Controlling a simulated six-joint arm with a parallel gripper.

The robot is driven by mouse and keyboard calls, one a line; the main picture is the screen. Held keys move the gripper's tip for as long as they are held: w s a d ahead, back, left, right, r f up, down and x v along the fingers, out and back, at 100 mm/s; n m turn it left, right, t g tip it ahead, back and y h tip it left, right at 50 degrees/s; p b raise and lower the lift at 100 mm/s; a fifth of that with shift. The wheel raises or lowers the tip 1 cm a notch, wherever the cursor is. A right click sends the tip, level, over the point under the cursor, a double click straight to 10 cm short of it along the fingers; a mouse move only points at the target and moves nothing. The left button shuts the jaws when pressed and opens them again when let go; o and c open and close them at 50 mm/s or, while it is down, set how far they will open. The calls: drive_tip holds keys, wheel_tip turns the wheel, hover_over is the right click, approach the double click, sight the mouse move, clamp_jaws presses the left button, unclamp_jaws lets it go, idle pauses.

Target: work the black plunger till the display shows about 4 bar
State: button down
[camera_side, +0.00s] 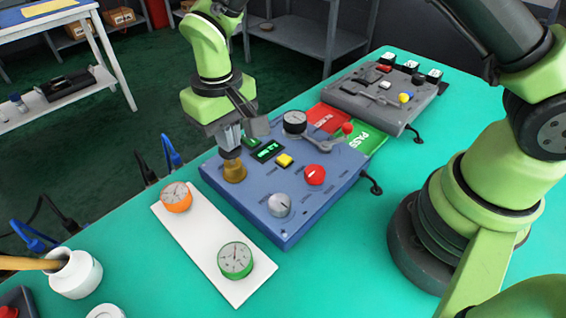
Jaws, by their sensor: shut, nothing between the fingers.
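The blue-grey panel box (300,215) stands on the green table. At its left corner is a brass cylinder (235,173) with the dark plunger (230,154) on top. My gripper (231,146) points down directly over the plunger, its fingers shut with nothing between them. The fingertips are at or very close to the plunger's top; I cannot tell if they press on it. The display (267,150) shows green digits, too small to read surely. My gripper and wrist hide part of the panel's back left.
On the panel are a yellow button (284,160), red knob (315,175), grey knob (279,205), round gauge (294,122) and a red-balled lever (347,128). A white board (208,233) with two gauges lies in front left. A grey panel (375,98) stands behind.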

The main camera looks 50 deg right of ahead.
drive_tip(key=shift+f, duration=0.95)
drive_tip(key=shift+r, duration=1.75)
drive_tip(key=shift+f, duration=1.45)
drive_tip(key=shift+r, duration=1.45)
drive_tip(key=shift+r, duration=0.15)
